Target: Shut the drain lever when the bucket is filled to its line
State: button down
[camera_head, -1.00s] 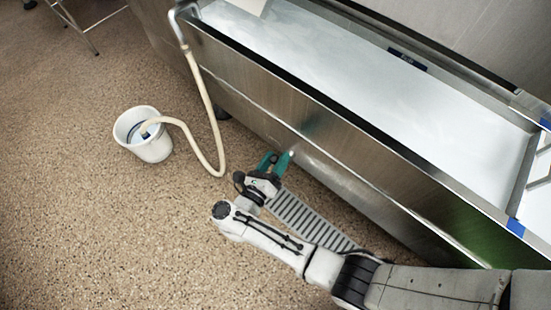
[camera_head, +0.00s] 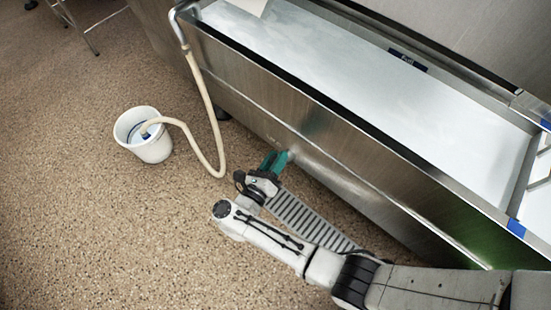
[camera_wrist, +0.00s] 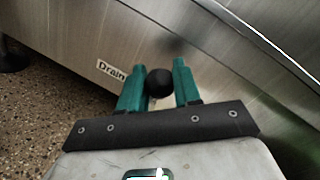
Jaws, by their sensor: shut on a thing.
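My gripper (camera_wrist: 159,88) has its green fingers shut on the round black knob of the drain lever (camera_wrist: 159,82), beside a "Drain" label (camera_wrist: 111,70) on the steel tank wall. In the head view my gripper (camera_head: 274,161) is at the lower front of the tank, and the knob is hidden there. The white bucket (camera_head: 153,151) stands upright on the floor at left. A hose end rests inside it, with bluish liquid visible. I cannot make out the fill line or the exact level.
The steel tank (camera_head: 330,130) holds pale liquid and runs diagonally across the right. The cream hose (camera_head: 207,105) hangs from its corner pipe and loops along the floor to the bucket. A metal stand (camera_head: 88,38) is at upper left. The speckled floor around the bucket is clear.

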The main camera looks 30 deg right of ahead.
jog(key=shift+s+d, duration=0.15)
jog(key=shift+s+a+f+b, duration=0.1)
jog(key=shift+a+f+b, duration=0.1)
jog(key=shift+f+b, duration=0.15)
jog(key=shift+s, duration=0.1)
jog(key=c, duration=0.8)
grip_release()
jog(key=shift+r, duration=0.1)
jog(key=shift+c, duration=0.2)
jog(key=shift+a, duration=0.1)
jog(key=shift+a+r, duration=0.1)
jog(key=shift+a, duration=0.1)
jog(key=p+v, duration=0.1)
jog(key=v, duration=0.9)
jog(key=shift+a, duration=0.15)
